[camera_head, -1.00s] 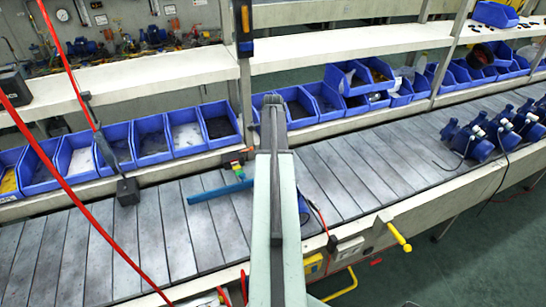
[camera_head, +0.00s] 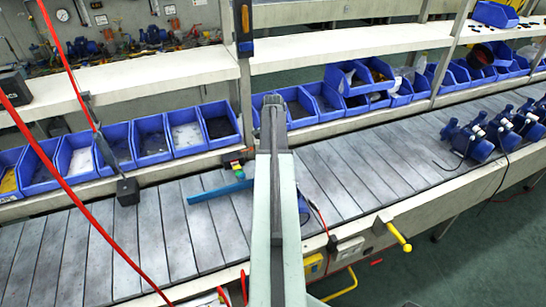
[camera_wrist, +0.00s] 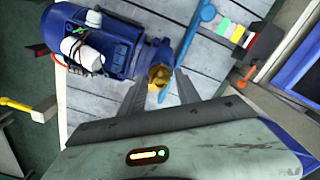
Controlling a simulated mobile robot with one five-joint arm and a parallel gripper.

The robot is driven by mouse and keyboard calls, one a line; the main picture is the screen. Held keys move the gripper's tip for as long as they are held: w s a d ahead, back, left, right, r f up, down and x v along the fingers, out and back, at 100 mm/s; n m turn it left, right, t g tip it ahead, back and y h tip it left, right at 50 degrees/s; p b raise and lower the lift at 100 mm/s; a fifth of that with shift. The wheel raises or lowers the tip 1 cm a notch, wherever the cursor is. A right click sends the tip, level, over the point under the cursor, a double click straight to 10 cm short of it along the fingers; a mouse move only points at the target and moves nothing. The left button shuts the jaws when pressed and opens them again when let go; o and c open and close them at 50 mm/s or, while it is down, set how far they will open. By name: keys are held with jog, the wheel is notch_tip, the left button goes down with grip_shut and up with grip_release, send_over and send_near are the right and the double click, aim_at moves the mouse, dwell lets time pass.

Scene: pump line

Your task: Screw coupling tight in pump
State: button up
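In the wrist view the blue pump (camera_wrist: 105,42) lies on the slatted line, with white cylindrical parts on its side. The brass coupling (camera_wrist: 160,77) sits at the pump's end facing my gripper. My gripper (camera_wrist: 160,82) has its two dark fingers apart, one on each side of the coupling in the picture. I cannot tell whether either finger touches it. How deep the coupling's thread sits is too small to tell. In the head view my arm covers the gripper and coupling, and only a sliver of the pump (camera_head: 303,205) shows.
A blue bar (camera_head: 220,191) lies by the pump, with a stack of coloured blocks (camera_head: 236,168) close by. Blue bins (camera_head: 185,137) line the back of the conveyor (camera_head: 160,235). More blue pumps (camera_head: 470,140) stand at right. Red cables hang at left. The left conveyor is clear.

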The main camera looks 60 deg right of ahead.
grip_shut()
jog(key=shift+m, duration=1.7)
jog(key=m, duration=0.3)
jog(key=shift+m, duration=0.3)
jog(key=m, duration=0.3)
